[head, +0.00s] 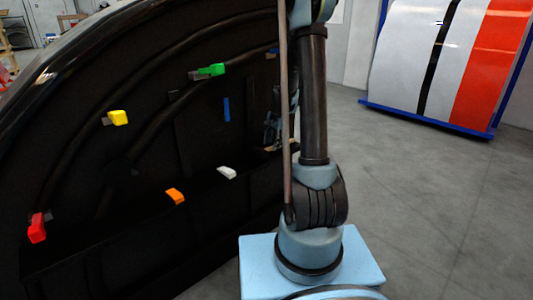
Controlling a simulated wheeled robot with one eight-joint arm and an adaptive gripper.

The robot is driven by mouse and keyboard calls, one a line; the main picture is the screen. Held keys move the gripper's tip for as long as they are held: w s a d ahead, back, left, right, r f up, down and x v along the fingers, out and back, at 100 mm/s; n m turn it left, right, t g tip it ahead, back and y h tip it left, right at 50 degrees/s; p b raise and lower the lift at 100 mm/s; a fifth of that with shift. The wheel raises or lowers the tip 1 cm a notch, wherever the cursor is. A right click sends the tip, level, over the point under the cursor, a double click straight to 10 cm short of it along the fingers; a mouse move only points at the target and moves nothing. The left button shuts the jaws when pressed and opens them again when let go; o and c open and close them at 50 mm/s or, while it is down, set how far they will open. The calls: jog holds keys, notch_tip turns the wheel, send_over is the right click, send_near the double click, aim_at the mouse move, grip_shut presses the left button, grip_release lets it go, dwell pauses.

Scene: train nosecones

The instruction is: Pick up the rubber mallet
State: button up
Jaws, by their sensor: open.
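I cannot make out a rubber mallet for certain in the head view. My gripper (271,138) is small and far off, left of my upright arm and in front of the dark nosecone interior. It is open, and my arm hides part of it. A small pale tan piece (283,148) shows just below and beside the gripper, partly behind my arm. I cannot tell whether it is part of the mallet or whether the gripper touches it.
The black nosecone shell (60,140) fills the left, with red (37,228), yellow (118,117), orange (175,196), green (212,70) and white (227,173) clips inside. A striped panel (450,65) stands at the back right. Grey floor (430,210) on the right is clear.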

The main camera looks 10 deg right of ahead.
jog(key=shift+w+a+f, duration=0.1)
jog(key=shift+w+f, duration=0.05)
jog(key=shift+f, duration=0.6)
jog(key=shift+w+a+f, duration=0.1)
jog(key=shift+f, duration=0.6)
jog(key=shift+c, duration=0.3)
grip_shut()
jog(key=shift+r, duration=0.15)
notch_tip(320, 180, up, 10)
